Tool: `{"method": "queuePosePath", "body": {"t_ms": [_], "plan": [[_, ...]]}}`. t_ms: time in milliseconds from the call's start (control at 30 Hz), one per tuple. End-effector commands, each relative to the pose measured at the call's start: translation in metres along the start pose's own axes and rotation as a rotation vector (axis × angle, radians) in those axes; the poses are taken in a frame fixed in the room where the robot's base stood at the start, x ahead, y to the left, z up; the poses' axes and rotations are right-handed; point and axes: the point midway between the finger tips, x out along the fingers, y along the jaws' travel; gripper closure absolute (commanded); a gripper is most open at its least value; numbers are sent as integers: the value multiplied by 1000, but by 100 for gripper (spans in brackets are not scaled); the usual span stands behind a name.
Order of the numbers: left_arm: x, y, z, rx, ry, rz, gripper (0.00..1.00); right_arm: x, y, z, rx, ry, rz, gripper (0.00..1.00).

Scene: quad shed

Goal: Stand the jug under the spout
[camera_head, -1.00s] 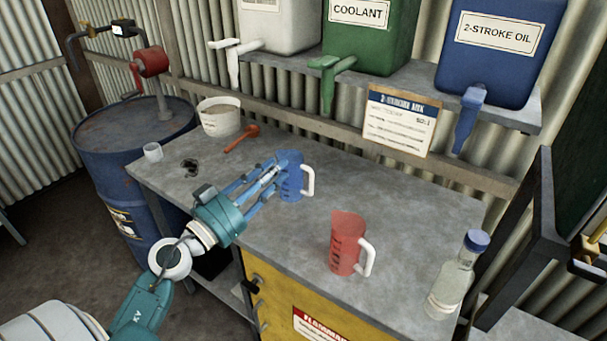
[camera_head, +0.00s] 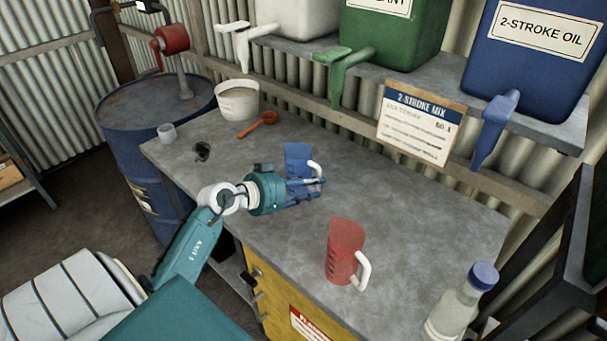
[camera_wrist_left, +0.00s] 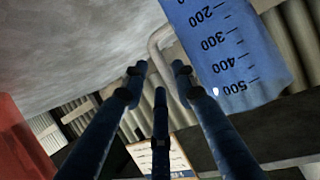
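A blue jug (camera_head: 297,157) with a white handle stands upright on the grey bench. In the left wrist view the jug (camera_wrist_left: 228,50), with its dark scale, fills the upper right. My left gripper (camera_head: 317,187) is on the jug's near side in the head view, partly covering its lower part. In the wrist view its fingers (camera_wrist_left: 159,75) are apart with nothing between them, and the handle shows just beyond the tips. Contact cannot be told. A red jug (camera_head: 343,250) stands nearer. White (camera_head: 240,45), green (camera_head: 340,75) and blue (camera_head: 490,130) spouts hang from the shelf containers.
The bench (camera_head: 420,210) is clear between the jugs and the wall. A clear bottle (camera_head: 460,305) stands at the front right. A sign (camera_head: 420,125) hangs below the shelf.

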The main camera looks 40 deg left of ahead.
Motion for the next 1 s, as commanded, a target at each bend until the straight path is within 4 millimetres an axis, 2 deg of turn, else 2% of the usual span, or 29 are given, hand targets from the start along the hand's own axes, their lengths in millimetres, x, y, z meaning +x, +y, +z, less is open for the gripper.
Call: {"method": "queuePosePath", "body": {"t_ms": [33,100,233,533,667,1000], "plan": [[8,-1,-3,0,1,0,72,-3,2,-14,0,19,2,60],[19,-2,-3,0,0,1,72,-6,4,-29,0,42,4,60],[34,-2,-2,0,2,1,72,-6,6,-41,0,61,7,60],[38,-2,-1,1,1,0,74,-5,6,-25,2,35,7,60],[38,-2,-1,1,1,0,100,-5,6,-15,2,21,6,60],[36,-2,-4,2,3,0,100,-6,8,-18,2,26,9,60]]}}
